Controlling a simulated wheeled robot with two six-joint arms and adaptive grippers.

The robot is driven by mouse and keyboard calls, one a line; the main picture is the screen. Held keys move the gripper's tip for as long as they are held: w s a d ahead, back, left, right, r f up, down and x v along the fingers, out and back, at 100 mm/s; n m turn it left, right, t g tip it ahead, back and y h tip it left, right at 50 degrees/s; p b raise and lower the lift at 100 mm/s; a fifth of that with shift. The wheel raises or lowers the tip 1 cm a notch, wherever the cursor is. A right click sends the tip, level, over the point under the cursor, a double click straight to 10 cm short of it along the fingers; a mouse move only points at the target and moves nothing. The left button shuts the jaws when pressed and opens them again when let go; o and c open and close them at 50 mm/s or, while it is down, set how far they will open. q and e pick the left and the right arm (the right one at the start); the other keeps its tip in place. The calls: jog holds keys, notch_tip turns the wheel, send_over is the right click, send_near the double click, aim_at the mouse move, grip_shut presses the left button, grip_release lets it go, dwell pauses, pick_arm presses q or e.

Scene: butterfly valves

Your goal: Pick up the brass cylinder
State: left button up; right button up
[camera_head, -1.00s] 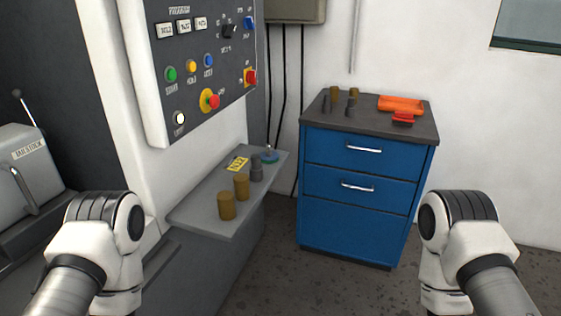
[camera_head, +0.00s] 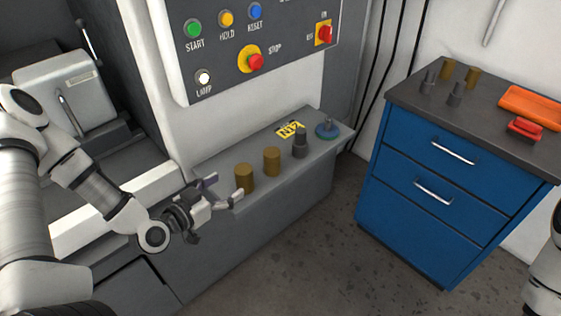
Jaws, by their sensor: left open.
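Two brass cylinders stand upright on the grey shelf (camera_head: 222,163) below the control panel. The nearer brass cylinder (camera_head: 244,178) is at the shelf's left part, and the other brass cylinder (camera_head: 272,161) stands to its right and farther back. My left gripper (camera_head: 224,191) is open and empty, with its fingers pointing right toward the nearer cylinder. One finger lies in front of that cylinder's lower part in the picture; I cannot tell whether they touch. My right gripper is out of view; only a piece of my right arm shows at the right edge.
A dark grey stepped part (camera_head: 300,144) and a blue-green disc-like part (camera_head: 327,129) stand farther along the shelf. The control panel (camera_head: 290,60) hangs above. A blue drawer cabinet (camera_head: 440,190) at right carries two more brass cylinders, dark parts and an orange tray (camera_head: 532,106).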

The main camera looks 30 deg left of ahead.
aim_at(237, 175)
pick_arm(q)
jog(key=shift+w+r+t, duration=0.25)
jog(key=shift+w+t, duration=0.05)
jog(key=shift+w, duration=0.1)
jog(key=shift+w+a+f+b, duration=0.2)
jog(key=shift+w+b, duration=0.45)
jog(key=shift+w, duration=0.05)
jog(key=x, duration=0.5)
jog(key=shift+d, duration=0.35)
jog(key=shift+a, duration=0.1)
jog(key=shift+r, duration=0.1)
grip_shut()
